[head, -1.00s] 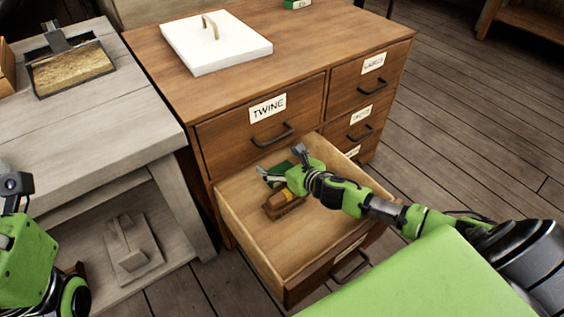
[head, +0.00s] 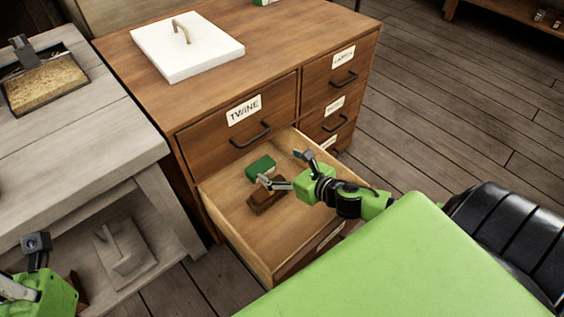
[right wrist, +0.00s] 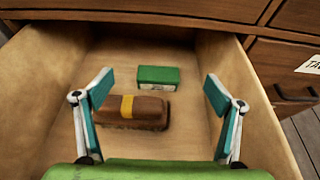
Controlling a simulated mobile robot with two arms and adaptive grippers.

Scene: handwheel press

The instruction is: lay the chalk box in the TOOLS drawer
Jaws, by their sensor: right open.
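The green chalk box (head: 262,166) with a pale label lies on the floor of the open drawer (head: 229,218), towards its back. It also shows in the right wrist view (right wrist: 158,76), apart from the fingers. The drawer's own label cannot be read. My right gripper (head: 283,168) is open and empty over the drawer, on the near right side of the box. In the right wrist view its fingers (right wrist: 158,88) are spread wide. My left gripper (head: 22,285) is partly cut off at the lower left; its jaws are unclear.
A brown brush (head: 266,196) with a yellow band lies in the drawer in front of the box. The TWINE drawer (head: 203,138) above is closed. A white lid-like slab (head: 187,52) lies on the cabinet top. A grey bench (head: 85,150) stands at left.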

